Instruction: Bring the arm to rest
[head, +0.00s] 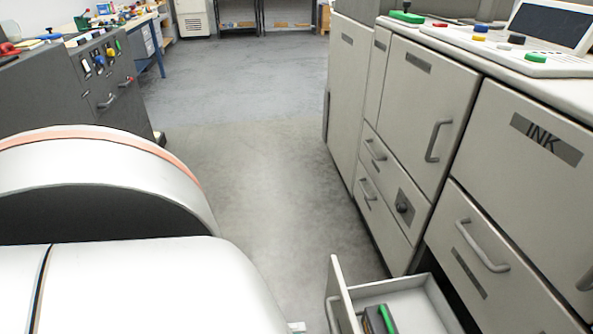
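A large white, rounded link of my own arm, with an orange band, fills the lower left of the head view. It hides the floor behind it. Neither of my grippers shows in this view, so I cannot see whether either holds anything.
A grey printing machine (420,100) with an INK door (535,160) and control panel lines the right. A drawer (412,307) stands open at the bottom, holding a dark item with a green part (386,318). A dark cabinet (105,85) stands left. The aisle floor (240,150) is clear.

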